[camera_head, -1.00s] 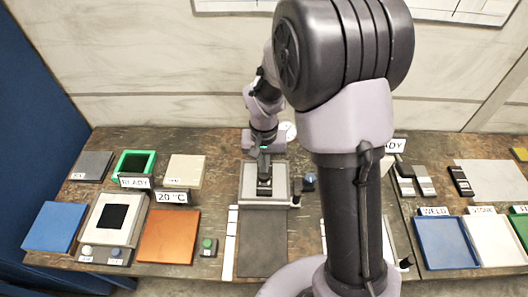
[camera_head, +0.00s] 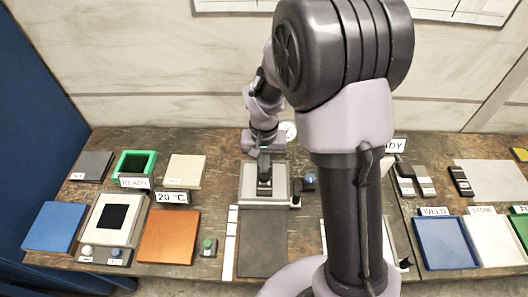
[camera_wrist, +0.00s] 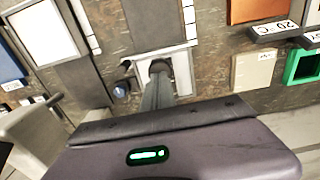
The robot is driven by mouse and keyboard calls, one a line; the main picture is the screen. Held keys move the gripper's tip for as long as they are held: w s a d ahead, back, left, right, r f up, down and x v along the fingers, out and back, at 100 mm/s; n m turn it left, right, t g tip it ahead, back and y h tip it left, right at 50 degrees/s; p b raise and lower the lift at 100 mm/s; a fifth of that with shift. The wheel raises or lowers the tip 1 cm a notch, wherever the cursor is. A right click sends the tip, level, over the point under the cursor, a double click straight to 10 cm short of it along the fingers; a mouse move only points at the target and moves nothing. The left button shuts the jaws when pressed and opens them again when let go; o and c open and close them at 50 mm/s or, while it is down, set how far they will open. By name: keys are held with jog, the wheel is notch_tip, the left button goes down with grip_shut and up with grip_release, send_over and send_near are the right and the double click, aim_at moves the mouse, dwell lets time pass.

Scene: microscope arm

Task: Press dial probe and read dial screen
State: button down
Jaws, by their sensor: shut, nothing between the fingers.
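My gripper (camera_head: 264,187) is shut and empty, pointing down over a light grey framed plate (camera_head: 246,178) in the middle of the bench. In the wrist view its dark fingertips (camera_wrist: 159,66) overlap the same plate (camera_wrist: 185,72), and I cannot tell whether they touch it. A round white dial (camera_head: 289,130) shows behind the plate, partly hidden by my arm. Its reading is too small to make out. The probe itself cannot be told apart under the fingers. A small blue knob (camera_head: 309,179) stands just right of the plate and also shows in the wrist view (camera_wrist: 120,91).
A dark grey slab (camera_head: 262,243) lies in front of the plate, with a white marked strip (camera_head: 231,242) at its left. An orange tile (camera_head: 168,237) and a "20 °C" sign (camera_head: 172,198) are left. A blue tray (camera_head: 446,243) is right. My arm hides the bench's middle right.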

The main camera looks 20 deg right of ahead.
jog(key=shift+f, duration=0.15)
jog(key=shift+f+b, duration=2.35)
jog(key=shift+f, duration=0.2)
jog(key=shift+r, duration=0.1)
notch_tip(320, 180, up, 6)
jog(key=p, duration=0.4)
jog(key=shift+f, duration=0.2)
notch_tip(320, 180, up, 18)
jog(key=p, duration=0.3)
jog(key=shift+f+p, duration=0.25)
jog(key=shift+p, duration=0.1)
